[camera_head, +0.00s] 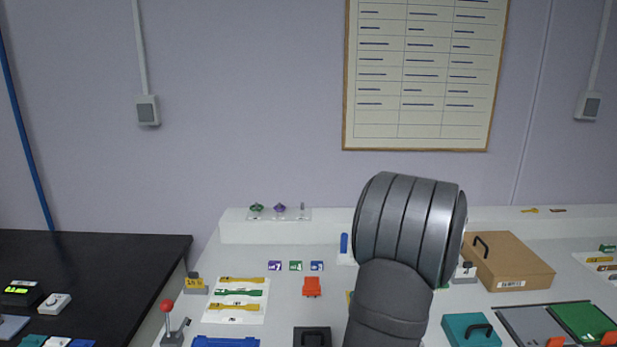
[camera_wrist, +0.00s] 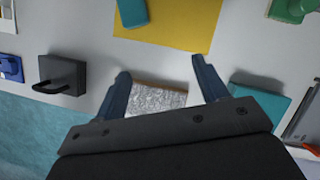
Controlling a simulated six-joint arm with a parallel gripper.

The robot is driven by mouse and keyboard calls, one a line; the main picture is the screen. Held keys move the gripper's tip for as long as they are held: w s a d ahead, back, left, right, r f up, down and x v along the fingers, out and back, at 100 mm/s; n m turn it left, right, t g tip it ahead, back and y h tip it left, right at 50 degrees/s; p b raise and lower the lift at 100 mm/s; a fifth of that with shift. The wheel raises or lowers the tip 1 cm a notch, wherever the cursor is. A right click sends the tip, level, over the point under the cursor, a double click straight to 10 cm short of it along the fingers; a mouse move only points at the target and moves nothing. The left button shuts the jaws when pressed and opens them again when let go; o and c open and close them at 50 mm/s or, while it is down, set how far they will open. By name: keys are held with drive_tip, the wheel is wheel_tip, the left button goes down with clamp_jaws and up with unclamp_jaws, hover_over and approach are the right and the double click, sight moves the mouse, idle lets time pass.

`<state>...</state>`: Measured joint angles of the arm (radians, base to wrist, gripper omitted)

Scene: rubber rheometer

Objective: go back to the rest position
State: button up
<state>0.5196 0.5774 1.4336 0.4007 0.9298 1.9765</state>
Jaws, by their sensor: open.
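My gripper (camera_wrist: 160,72) shows in the wrist view with its two dark fingers spread apart and nothing held between them. Beyond and below the fingers, a grey, rough-textured slab with a brown edge (camera_wrist: 158,97) lies on the light bench top. The gripper body hides part of it. In the head view my arm rises in front of the bench at right of centre, and my gripper is out of sight there.
A black handled block (camera_head: 312,337) and a teal handled block (camera_head: 470,330) stand on either side of my arm. A brown handled box (camera_head: 508,262) stands behind right. A red-knobbed lever (camera_head: 168,315) is at left. A yellow sheet (camera_wrist: 190,35) lies ahead in the wrist view.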

drive_tip(key=w+a+f+n+g, duration=0.1)
drive_tip(key=a+f+n+g, duration=0.2)
drive_tip(key=a+n, duration=2)
drive_tip(key=shift+w+a+f+n+g, duration=0.15)
drive_tip(key=shift+a+n+g, duration=0.25)
drive_tip(key=shift+n+g, duration=2)
drive_tip(key=shift+m+g, duration=0.3)
drive_tip(key=shift+m, duration=0.1)
